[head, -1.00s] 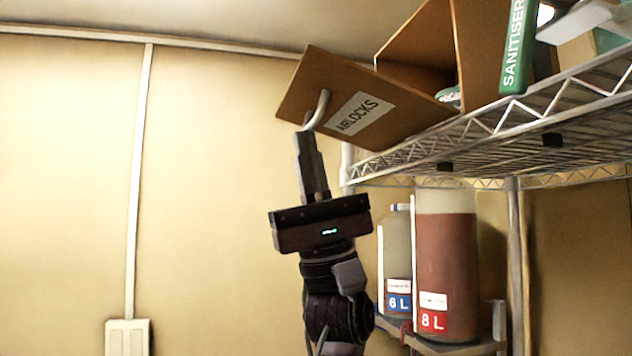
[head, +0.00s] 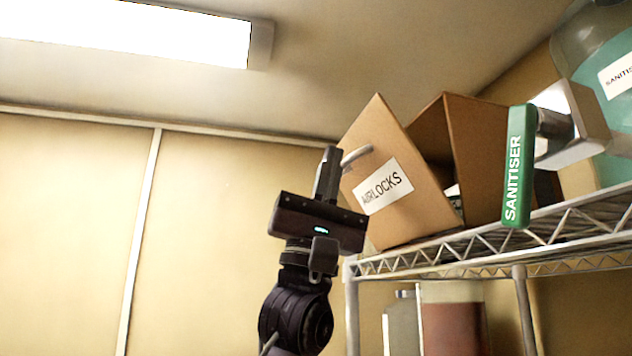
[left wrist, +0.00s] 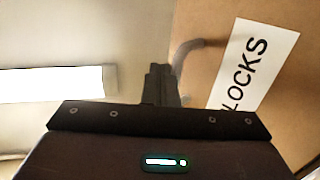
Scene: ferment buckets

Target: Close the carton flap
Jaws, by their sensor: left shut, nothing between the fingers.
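The brown carton (head: 476,150) stands on the wire shelf with its flap (head: 405,217) partly raised, leaning outward to the left, and its inside open to view. The flap bears a white label reading AIRLOCKS and a pale curved handle (head: 356,156). My left gripper (head: 330,160) is shut and empty, its fingertips up close to the flap's left edge by the handle. In the left wrist view the fingers (left wrist: 160,80) are beside the flap (left wrist: 285,120) and the handle (left wrist: 196,46); I cannot tell whether they touch. My right gripper is not in view.
Filled containers (head: 452,318) stand on the level below. Left of my arm is open room before the wall.

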